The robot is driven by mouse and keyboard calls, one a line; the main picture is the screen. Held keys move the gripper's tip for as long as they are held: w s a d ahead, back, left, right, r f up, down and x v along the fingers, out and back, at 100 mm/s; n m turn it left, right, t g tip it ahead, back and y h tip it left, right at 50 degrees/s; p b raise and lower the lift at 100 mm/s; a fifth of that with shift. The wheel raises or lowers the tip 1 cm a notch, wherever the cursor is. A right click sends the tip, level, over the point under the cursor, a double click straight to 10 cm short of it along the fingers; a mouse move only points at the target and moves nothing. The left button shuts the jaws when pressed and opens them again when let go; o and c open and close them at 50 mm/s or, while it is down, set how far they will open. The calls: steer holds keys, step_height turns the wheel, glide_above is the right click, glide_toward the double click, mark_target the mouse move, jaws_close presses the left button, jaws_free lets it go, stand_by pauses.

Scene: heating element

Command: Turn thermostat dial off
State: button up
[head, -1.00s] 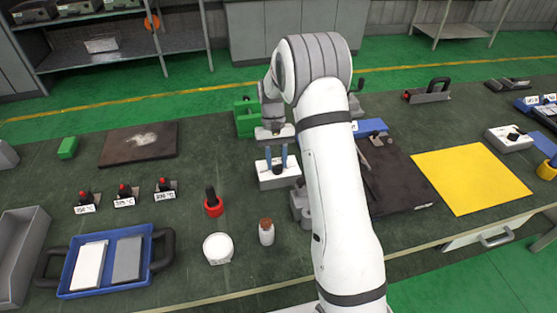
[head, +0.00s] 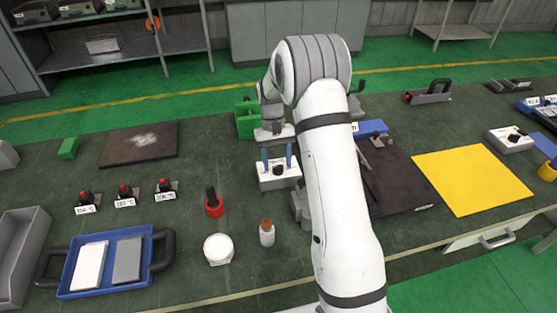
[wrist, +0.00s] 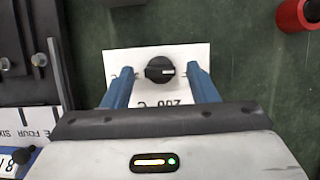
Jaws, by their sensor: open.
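The thermostat is a white box (head: 268,181) on the dark green bench in the head view, with a black dial (head: 279,170) on top. In the wrist view the round black dial (wrist: 160,69) sits on the white panel (wrist: 182,54); its white mark points right, and an upside-down 200 °C label shows nearby. My gripper (head: 277,156) is open, its two blue fingers above the box. In the wrist view my gripper (wrist: 158,73) has one finger on each side of the dial, with gaps, and holds nothing.
A dark plate (head: 395,178) lies right of the box, partly behind my arm. A red-based black-handled tool (head: 213,203), a white jar (head: 218,249) and a small bottle (head: 267,232) stand to the left and front. Another dial box (head: 509,139) stands far right.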

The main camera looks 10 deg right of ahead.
steer(key=b+v, duration=0.1)
steer(key=v, duration=0.6)
steer(key=shift+w+r, duration=0.2)
steer(key=shift+r, duration=0.15)
steer(key=s+r+t, duration=0.3)
steer(key=s+r, duration=0.8)
steer(key=s, duration=0.2)
steer(key=s+t, duration=0.4)
steer(key=s, duration=1.3)
steer(key=shift+s+d+f+t, duration=0.2)
steer(key=shift+d+f+t, duration=0.1)
steer(key=shift+f, duration=0.15)
